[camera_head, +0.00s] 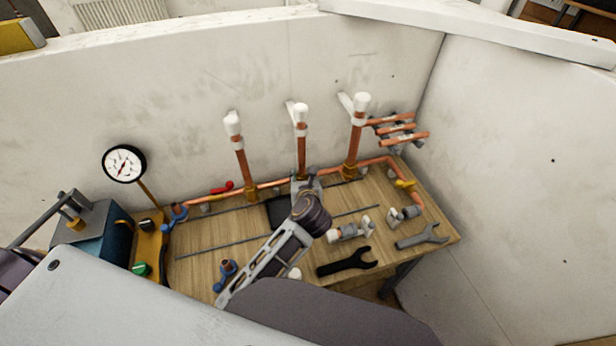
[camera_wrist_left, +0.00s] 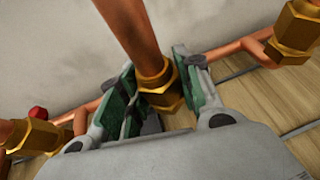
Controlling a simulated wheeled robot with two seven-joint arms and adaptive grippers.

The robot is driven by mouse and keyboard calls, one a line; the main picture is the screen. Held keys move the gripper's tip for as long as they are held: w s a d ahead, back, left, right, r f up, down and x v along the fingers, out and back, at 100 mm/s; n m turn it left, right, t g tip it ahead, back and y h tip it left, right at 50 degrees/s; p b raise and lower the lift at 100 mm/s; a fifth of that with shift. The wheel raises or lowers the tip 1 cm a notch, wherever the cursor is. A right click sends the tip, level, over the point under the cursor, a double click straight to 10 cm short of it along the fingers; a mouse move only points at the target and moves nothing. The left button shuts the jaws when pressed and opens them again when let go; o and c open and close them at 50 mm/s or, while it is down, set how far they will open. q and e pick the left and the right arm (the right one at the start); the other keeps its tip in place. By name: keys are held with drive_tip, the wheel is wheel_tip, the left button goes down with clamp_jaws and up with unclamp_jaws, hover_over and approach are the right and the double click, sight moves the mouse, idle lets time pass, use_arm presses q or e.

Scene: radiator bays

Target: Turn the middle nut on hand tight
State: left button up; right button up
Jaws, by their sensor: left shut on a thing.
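The middle nut (camera_wrist_left: 160,92) is a brass hex nut at the foot of the upright middle copper pipe (camera_head: 301,150). In the left wrist view that pipe (camera_wrist_left: 135,35) runs down into the nut. My left gripper (camera_wrist_left: 158,98) has its green-padded fingers on both sides of the nut and is shut on it. In the head view the left gripper (camera_head: 305,182) reaches the pipe's foot and mostly hides the nut. I cannot tell how tight the nut is. My right gripper is not in view.
Brass nuts also sit on the left pipe (camera_head: 241,160) and right pipe (camera_head: 355,140). A pressure gauge (camera_head: 124,164) and blue pump box (camera_head: 100,235) stand left. A black spanner (camera_head: 346,262), a grey spanner (camera_head: 423,237) and valve fittings (camera_head: 351,231) lie on the wooden bench (camera_head: 215,237).

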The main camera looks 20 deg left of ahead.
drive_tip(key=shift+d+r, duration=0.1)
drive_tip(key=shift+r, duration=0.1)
use_arm(q)
drive_tip(key=shift+m+h+p, duration=0.4)
drive_tip(key=shift+p, duration=0.05)
drive_tip(key=shift+t, duration=0.3)
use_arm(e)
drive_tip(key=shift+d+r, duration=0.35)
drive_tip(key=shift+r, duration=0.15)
use_arm(q)
drive_tip(key=shift+m+h+p, duration=0.3)
drive_tip(key=shift+p, duration=0.1)
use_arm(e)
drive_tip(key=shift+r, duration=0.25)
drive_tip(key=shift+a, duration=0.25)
